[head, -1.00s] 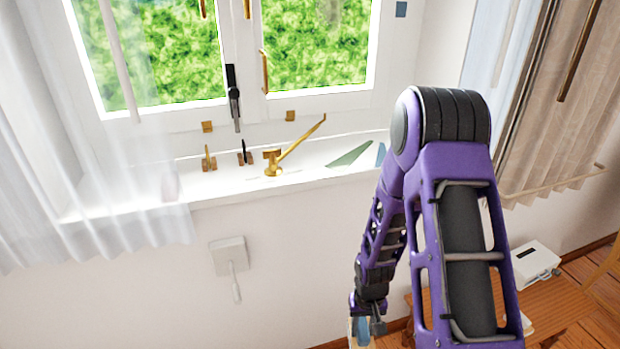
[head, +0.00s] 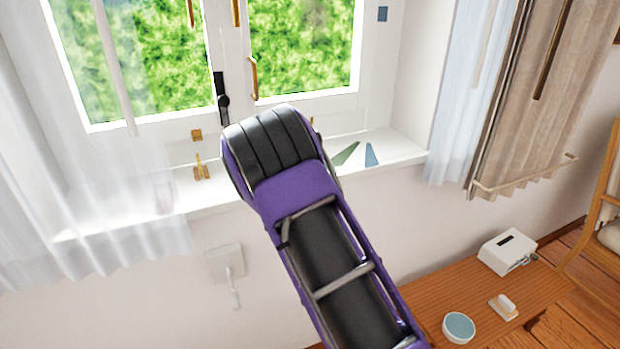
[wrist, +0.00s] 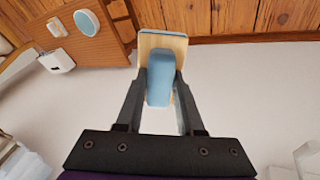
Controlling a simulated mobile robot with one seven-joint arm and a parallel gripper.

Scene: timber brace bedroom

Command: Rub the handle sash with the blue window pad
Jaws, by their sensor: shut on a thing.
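The blue window pad (wrist: 178,44) is a pale wooden board with a blue grip block and a thin blue edge. My gripper (wrist: 160,82) is shut on its blue block in the wrist view. In the head view my purple arm hides the gripper and the pad. The window stands behind the sill, with a left sash (head: 140,120) and a right sash (head: 300,97). The right sash carries a gold handle (head: 253,78), and a black handle (head: 222,95) sits near the middle. I cannot tell which is the handle sash. The pad appears apart from both.
The white sill (head: 400,145) holds a gold fitting (head: 201,168) and green and blue wedges (head: 371,155). Sheer curtain (head: 120,225) hangs left, beige curtain (head: 530,100) right. A low wooden bench (head: 430,290) holds a white box (head: 507,251), a round tin (head: 459,327) and a brush (head: 503,307).

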